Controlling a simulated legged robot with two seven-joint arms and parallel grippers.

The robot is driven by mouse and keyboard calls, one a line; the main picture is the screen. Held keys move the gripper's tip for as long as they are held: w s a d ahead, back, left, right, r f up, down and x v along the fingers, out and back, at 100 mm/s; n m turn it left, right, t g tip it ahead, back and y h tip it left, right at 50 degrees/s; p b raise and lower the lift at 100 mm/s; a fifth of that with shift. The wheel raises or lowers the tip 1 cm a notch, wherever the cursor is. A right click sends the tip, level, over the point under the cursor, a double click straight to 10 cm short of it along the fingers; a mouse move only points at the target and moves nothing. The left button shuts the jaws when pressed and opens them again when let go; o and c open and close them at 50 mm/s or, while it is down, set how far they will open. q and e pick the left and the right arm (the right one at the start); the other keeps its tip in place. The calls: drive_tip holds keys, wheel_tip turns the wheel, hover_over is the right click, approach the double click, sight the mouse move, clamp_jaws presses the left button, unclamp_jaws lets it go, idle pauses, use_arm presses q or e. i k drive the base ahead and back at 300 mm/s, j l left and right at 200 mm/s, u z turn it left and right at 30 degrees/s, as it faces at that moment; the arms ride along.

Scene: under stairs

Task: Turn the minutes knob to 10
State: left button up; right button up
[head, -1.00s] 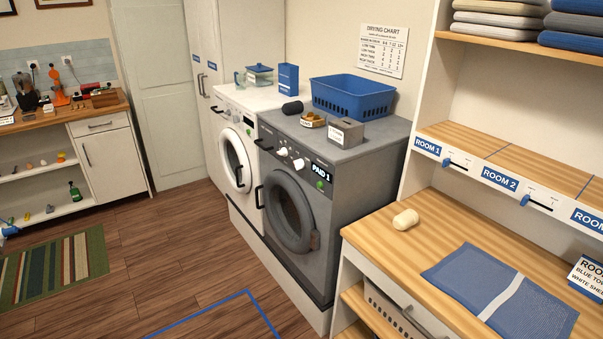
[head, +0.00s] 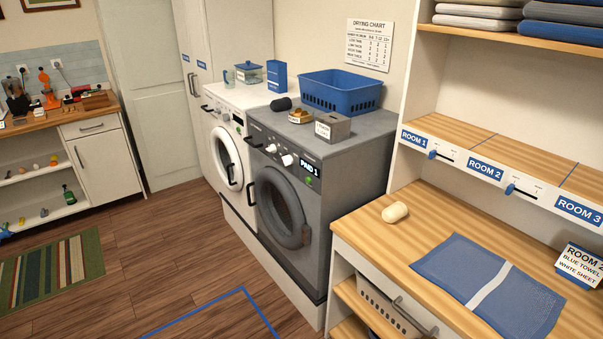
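The grey dryer (head: 323,220) stands at the centre of the head view, with a round dark door. Its panel carries two light knobs, a left knob (head: 271,148) and a right knob (head: 287,160). Which one is the minutes knob, and their settings, are too small to tell. Right of them a display (head: 310,164) reads "PAID 1", with a green button (head: 308,180) below it. A drying chart (head: 367,44) hangs on the wall above; its small figures are hard to read. Neither of my grippers is in view.
A white washer (head: 222,150) stands left of the dryer. A blue basket (head: 340,91), a coin box (head: 332,127) and a small tray are on the dryer. A wooden counter (head: 370,235) with a folded blue towel (head: 480,275) is at right.

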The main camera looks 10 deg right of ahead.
sight(273, 148)
drive_tip(key=i+j+z, duration=0.2)
drive_tip(key=z, duration=0.25)
drive_tip(key=i+j+z, duration=0.15)
drive_tip(key=z, duration=0.35)
drive_tip(key=j, duration=0.1)
